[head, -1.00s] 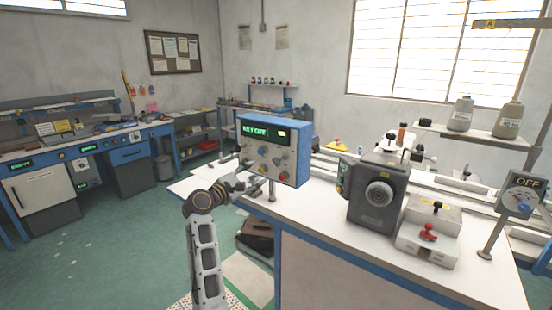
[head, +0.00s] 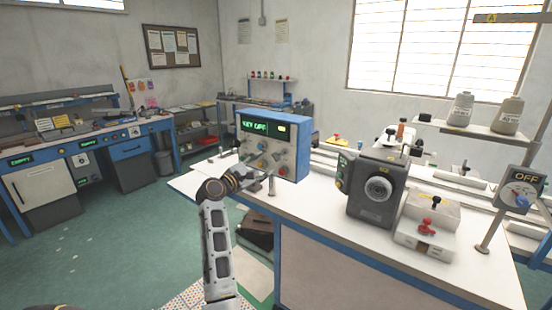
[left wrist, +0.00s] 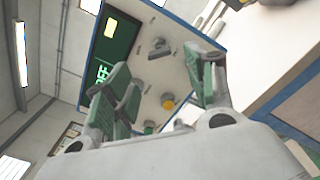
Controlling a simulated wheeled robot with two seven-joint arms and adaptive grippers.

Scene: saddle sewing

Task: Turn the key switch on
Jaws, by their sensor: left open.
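A blue control box (head: 303,145) with a pale front panel stands on the white bench. Its green display (head: 260,127) reads "KEY OFF". Several knobs sit below the display; a grey key-like part (left wrist: 158,48) shows on the panel in the left wrist view, near a yellow knob (left wrist: 168,102). I cannot tell surely which one is the key switch. My left gripper (head: 262,178) is in front of the panel's lower part, low beside the box. In the left wrist view its fingers (left wrist: 158,88) are spread apart with nothing between them. My right gripper is out of view.
A dark grey machine (head: 377,190) and a light block with a red knob (head: 427,226) stand on the bench to the right. A sign reading "OFF" with a blue knob (head: 522,201) is at the far right. The bench's front left corner is clear.

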